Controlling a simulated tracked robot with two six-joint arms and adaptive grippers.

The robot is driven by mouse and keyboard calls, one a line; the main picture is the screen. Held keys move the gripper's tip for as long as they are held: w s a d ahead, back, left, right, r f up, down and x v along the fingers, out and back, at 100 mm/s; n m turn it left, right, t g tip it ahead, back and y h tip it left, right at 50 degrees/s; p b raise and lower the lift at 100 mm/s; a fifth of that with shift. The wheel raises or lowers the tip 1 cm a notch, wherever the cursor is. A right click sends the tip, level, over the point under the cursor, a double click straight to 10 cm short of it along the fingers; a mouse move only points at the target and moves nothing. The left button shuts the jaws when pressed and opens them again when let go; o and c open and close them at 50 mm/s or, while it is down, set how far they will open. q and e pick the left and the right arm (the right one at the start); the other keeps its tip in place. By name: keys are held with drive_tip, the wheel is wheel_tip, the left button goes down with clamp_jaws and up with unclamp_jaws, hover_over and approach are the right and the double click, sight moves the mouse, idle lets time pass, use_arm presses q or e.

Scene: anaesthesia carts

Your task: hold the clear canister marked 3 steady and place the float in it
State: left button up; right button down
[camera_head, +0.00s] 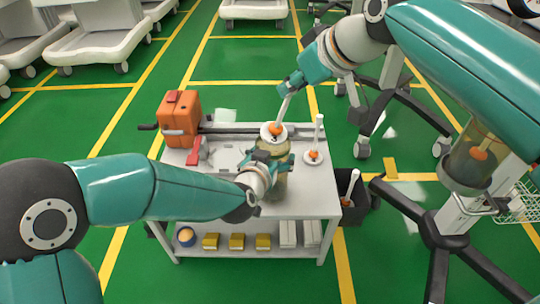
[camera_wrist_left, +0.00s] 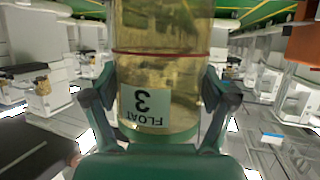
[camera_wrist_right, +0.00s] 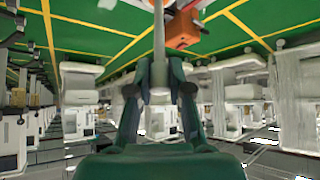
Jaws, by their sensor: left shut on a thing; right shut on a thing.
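The clear canister marked 3 (camera_head: 274,187) stands on the white cart and holds yellowish liquid. Its label and a red line show upside down in the left wrist view (camera_wrist_left: 150,60). My left gripper (camera_head: 268,166) is shut around it; a finger lies on each side in the left wrist view. My right gripper (camera_head: 289,90) is shut on the white stem of the float (camera_head: 274,130), which also shows in the right wrist view (camera_wrist_right: 159,45). The float's orange part and white disc are at the canister's mouth; I cannot tell whether they are inside or just above.
A second orange-and-white float (camera_head: 314,156) stands on the cart (camera_head: 315,205) to the right. An orange case (camera_head: 180,116) and a red item (camera_head: 194,152) are at the left. A stand with another canister (camera_head: 470,160) is at the right. Yellow boxes lie on the lower shelf.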

sight(282, 118)
drive_tip(key=shift+f, duration=3.05)
drive_tip(key=c, duration=1)
unclamp_jaws()
drive_tip(key=shift+s, duration=0.1)
use_arm(q)
drive_tip(key=o, duration=1.3)
drive_tip(key=shift+c, duration=0.2)
use_arm(e)
drive_tip(key=v, duration=1.1)
drive_tip(key=shift+s+d+r, duration=0.2)
drive_tip(key=shift+r, duration=0.05)
